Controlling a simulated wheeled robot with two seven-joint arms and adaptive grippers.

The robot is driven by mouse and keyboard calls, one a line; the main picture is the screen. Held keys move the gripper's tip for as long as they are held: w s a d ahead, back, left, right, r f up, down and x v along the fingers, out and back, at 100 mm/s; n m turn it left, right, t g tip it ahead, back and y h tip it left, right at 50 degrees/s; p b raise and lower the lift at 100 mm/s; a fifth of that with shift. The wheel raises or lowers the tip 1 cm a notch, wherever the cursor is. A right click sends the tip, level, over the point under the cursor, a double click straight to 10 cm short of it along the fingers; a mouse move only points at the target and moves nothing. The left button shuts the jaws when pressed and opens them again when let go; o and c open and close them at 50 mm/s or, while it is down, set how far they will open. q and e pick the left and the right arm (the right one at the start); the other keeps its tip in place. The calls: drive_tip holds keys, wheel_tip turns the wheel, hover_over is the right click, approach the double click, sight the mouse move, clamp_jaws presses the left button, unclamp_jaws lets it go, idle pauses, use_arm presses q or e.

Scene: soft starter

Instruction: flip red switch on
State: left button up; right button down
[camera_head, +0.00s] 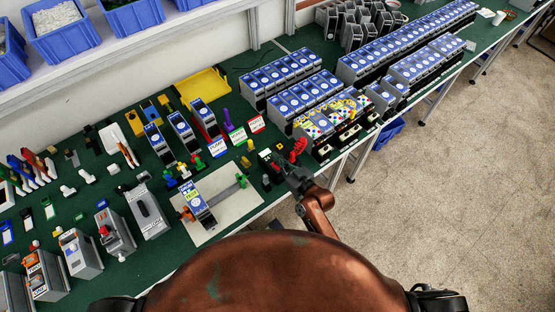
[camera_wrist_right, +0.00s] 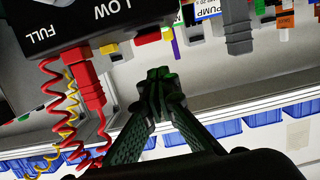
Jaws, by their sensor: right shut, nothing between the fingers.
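A black box (camera_wrist_right: 120,20) marked FULL and LOW fills the upper left of the right wrist view, cut off by the top edge. In the head view the small black box (camera_head: 272,160) stands near the table's front edge, partly hidden by my right gripper. My right gripper (camera_head: 295,176) is beside the box, its fingers together and empty. In the wrist view its fingertips (camera_wrist_right: 165,76) are just below the box's edge; contact is unclear. My left gripper is out of view.
Red plugs (camera_wrist_right: 92,90) with coiled red and yellow cables (camera_wrist_right: 68,125) hang from the box beside my fingers. A white board (camera_head: 240,205) with a blue-topped device lies to the left. Rows of blue-topped units (camera_head: 310,100) stand behind. Open floor (camera_head: 460,200) is at right.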

use_arm(q)
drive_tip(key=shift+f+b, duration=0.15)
drive_tip(key=shift+b, duration=0.45)
use_arm(e)
drive_tip(key=s+d+r, duration=0.4)
drive_tip(key=s+d, duration=0.1)
drive_tip(key=s, duration=0.2)
drive_tip(key=shift+s+d+r, duration=0.15)
drive_tip(key=shift+r, duration=0.15)
